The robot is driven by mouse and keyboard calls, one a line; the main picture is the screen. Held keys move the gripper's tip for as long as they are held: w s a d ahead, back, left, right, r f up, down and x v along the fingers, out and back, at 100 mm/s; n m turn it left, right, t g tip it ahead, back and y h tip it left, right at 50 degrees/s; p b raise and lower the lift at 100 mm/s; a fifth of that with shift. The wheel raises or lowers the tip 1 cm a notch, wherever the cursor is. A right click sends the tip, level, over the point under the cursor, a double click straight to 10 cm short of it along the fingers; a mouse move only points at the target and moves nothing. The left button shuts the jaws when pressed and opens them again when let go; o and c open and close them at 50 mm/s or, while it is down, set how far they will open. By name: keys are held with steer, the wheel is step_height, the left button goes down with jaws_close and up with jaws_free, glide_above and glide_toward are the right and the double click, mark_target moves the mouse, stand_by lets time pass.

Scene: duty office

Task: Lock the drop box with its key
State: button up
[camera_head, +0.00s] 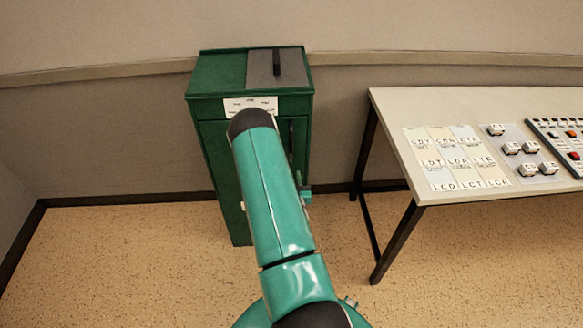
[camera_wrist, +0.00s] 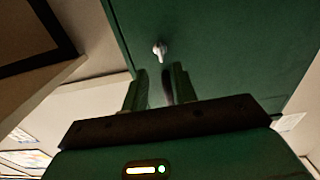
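The green drop box (camera_head: 222,72) stands against the back wall in the head view. My own arm covers much of its front there. In the wrist view its green front panel (camera_wrist: 230,45) fills the upper middle. A small pale metal piece (camera_wrist: 160,50), which looks like the key in its lock, sticks out of that panel. My gripper (camera_wrist: 160,70) has its two fingers apart, with the metal piece just beyond the tips, roughly in line with the gap. Nothing is visibly held. A dark grey strip shows between the fingers; I cannot tell what it is.
A table (camera_head: 388,105) with black legs stands to the right of the box. It carries a label chart (camera_head: 455,158), several small lettered blocks (camera_head: 512,148) and a control panel (camera_head: 560,135). The floor (camera_head: 110,265) to the left is clear.

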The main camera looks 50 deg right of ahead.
steer(key=v, duration=0.6)
steer(key=shift+s+a, duration=0.1)
stand_by(0.3)
